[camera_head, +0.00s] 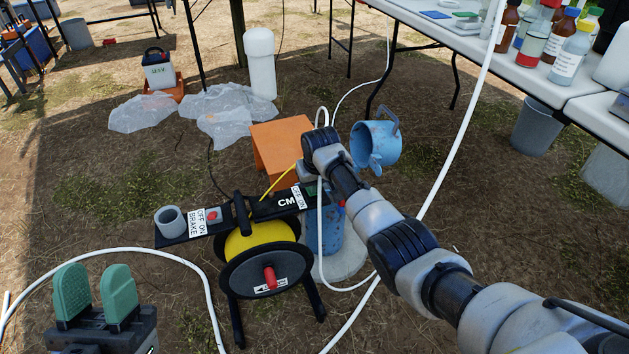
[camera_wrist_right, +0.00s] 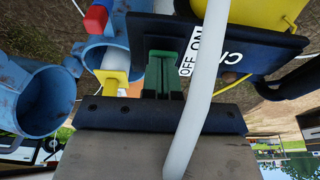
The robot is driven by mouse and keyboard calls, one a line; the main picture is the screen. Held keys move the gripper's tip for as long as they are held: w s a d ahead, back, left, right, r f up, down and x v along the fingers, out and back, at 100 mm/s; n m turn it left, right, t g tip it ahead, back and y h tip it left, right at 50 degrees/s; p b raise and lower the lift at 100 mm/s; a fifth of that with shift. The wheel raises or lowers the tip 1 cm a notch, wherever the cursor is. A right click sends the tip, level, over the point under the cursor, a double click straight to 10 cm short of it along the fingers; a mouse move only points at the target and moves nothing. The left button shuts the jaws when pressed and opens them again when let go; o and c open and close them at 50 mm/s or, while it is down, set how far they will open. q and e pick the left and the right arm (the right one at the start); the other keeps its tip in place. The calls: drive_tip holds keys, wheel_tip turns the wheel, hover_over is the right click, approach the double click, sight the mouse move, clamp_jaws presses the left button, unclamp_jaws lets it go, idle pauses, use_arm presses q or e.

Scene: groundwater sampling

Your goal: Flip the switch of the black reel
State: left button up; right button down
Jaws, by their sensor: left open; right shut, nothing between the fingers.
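The black reel (camera_head: 238,277) stands on the ground with yellow tape wound on it and a red knob on its front. Its black top panel (camera_head: 262,207) has an OFF/ON label (camera_head: 298,196) at the right end and an OFF/ON BRAKE label with a red part (camera_head: 212,215) at the left. My right gripper (camera_head: 312,187) is at the panel's right end, largely hidden by its own arm. In the right wrist view its green fingers (camera_wrist_right: 163,78) are together beside the OFF/ON label, over the black panel; the switch itself is hidden. My left gripper (camera_head: 95,292) is open and empty at lower left.
A blue well pipe (camera_head: 333,232) with an opened blue cap (camera_head: 376,146) stands right behind the reel. White hoses (camera_head: 440,185) cross the area. An orange box (camera_head: 280,147) and plastic sheets (camera_head: 222,108) lie behind. A table with bottles (camera_head: 570,55) is upper right.

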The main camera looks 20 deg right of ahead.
drive_tip(key=shift+s+f+t+p, duration=0.15)
drive_tip(key=shift+t+p, duration=0.15)
drive_tip(key=shift+p, duration=0.4)
drive_tip(key=shift+f, duration=0.1)
use_arm(q)
drive_tip(key=w+f+g, duration=0.1)
drive_tip(key=g, duration=0.1)
drive_tip(key=w+f+g+y, duration=0.1)
drive_tip(key=w, duration=0.1)
drive_tip(key=shift+w+d+f+g+y, duration=0.15)
drive_tip(key=shift+w+f+g+y, duration=0.15)
drive_tip(key=shift+f+g, duration=0.1)
drive_tip(key=shift+s, duration=0.1)
